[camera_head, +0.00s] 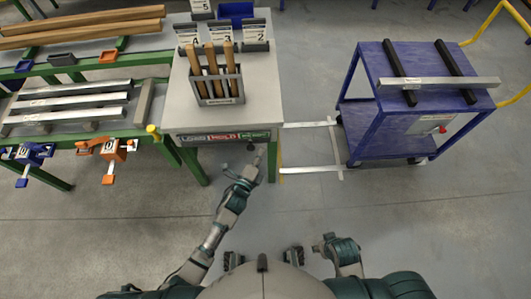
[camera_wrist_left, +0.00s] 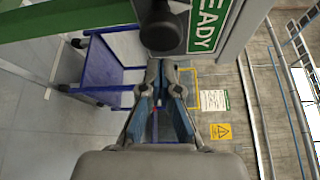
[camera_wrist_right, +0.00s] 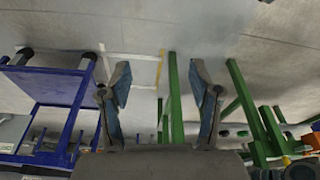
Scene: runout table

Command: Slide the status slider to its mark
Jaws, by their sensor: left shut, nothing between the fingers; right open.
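The status strip (camera_head: 223,136) runs along the front edge of the grey table, with coloured panels that appear to read LOAD, HOLD and READY. A dark round slider knob (camera_wrist_left: 162,28) shows large in the left wrist view, beside the green READY panel (camera_wrist_left: 209,25). My left gripper (camera_head: 260,154) is shut and empty at the strip's right end. In the left wrist view its fingertips (camera_wrist_left: 166,66) are just below the knob; I cannot tell whether they touch it. My right gripper (camera_wrist_right: 160,78) is open and empty, away from the table near my body.
On the grey table (camera_head: 192,101) stand a rack with wooden-handled tools (camera_head: 219,84) and numbered cards. A green bench (camera_head: 95,137) with metal bars and clamps is at left. A blue cart (camera_head: 362,118) stands at right. The floor between is clear.

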